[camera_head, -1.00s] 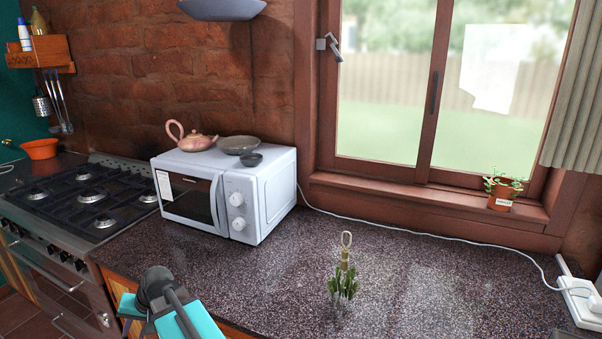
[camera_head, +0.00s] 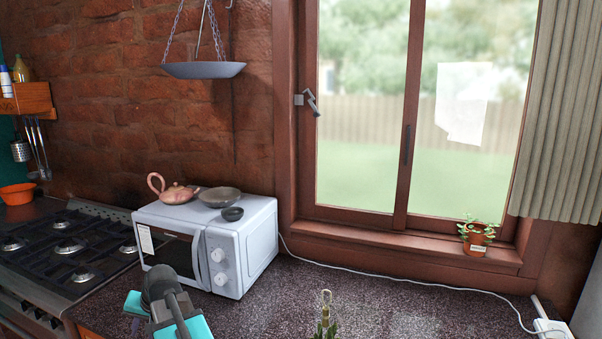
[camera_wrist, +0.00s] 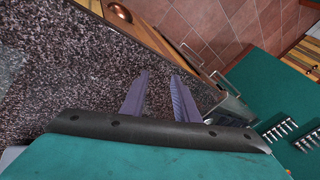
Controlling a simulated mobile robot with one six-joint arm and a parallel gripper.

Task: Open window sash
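The window (camera_head: 411,110) is in the brown wooden frame in the head view, with two glass panes side by side. A grey metal handle (camera_head: 309,102) sits at the left edge of the left sash (camera_head: 360,212). A dark narrow pull (camera_head: 407,145) is on the upright between the panes. The sashes look shut. My arm shows at the bottom of the head view, in front of the microwave and well away from the window. In the wrist view my gripper (camera_wrist: 160,75) has its two fingers apart with nothing between them, above the worktop's edge.
A white microwave (camera_head: 214,247) with a teapot (camera_head: 174,193) and bowls stands left of the window. A potted plant (camera_head: 476,237) is on the sill. A hanging scale pan (camera_head: 204,70) is above. A small plant (camera_head: 326,322) stands on the speckled worktop (camera_head: 390,310). A curtain (camera_head: 565,120) hangs right.

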